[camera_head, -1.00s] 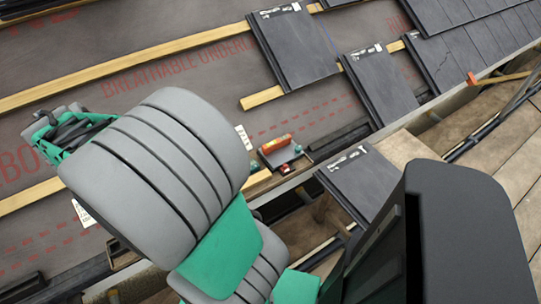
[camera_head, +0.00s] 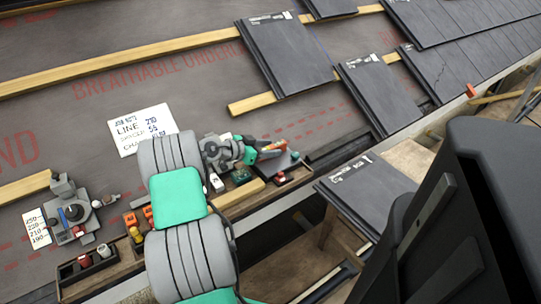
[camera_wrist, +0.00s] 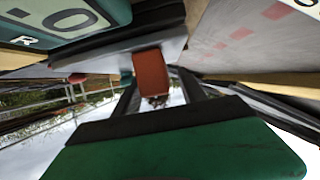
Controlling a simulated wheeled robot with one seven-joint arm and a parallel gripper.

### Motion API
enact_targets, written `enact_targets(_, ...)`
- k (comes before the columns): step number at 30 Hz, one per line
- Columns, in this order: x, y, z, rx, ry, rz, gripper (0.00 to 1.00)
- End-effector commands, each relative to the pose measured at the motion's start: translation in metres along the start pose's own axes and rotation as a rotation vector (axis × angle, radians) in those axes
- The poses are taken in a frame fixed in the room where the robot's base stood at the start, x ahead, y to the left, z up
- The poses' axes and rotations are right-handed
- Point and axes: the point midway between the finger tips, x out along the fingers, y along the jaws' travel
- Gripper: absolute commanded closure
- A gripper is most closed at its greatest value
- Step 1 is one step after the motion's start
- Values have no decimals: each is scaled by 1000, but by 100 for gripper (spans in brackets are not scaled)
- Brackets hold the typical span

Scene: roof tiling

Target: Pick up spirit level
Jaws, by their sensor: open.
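I cannot clearly make out which thing is the spirit level. An orange-handled tool with a grey plate (camera_head: 284,163) lies on the ledge at the middle of the head view. My gripper (camera_head: 259,150) is open beside the handle, pointing right. In the wrist view an orange block (camera_wrist: 151,72), seemingly this handle's end, shows between the two dark fingers of my gripper (camera_wrist: 158,88). I cannot tell whether the fingers touch it. My arm hides part of the ledge.
A white sign (camera_head: 142,128) lies on the underlay. A wooden tray (camera_head: 98,268) with small items and a grey device with a dial (camera_head: 75,215) are at lower left. Slates (camera_head: 285,52) cover the upper right. A loose slate (camera_head: 365,187) lies right of the ledge.

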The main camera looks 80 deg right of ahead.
Motion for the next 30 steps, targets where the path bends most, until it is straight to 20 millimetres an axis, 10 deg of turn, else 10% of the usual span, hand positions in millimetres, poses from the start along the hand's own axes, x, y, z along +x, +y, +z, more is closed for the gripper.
enact_targets(7, 5, 0, 0, -1, 0, 0, 51)
enact_targets(30, 4, 0, 0, -1, -1, -1, 100)
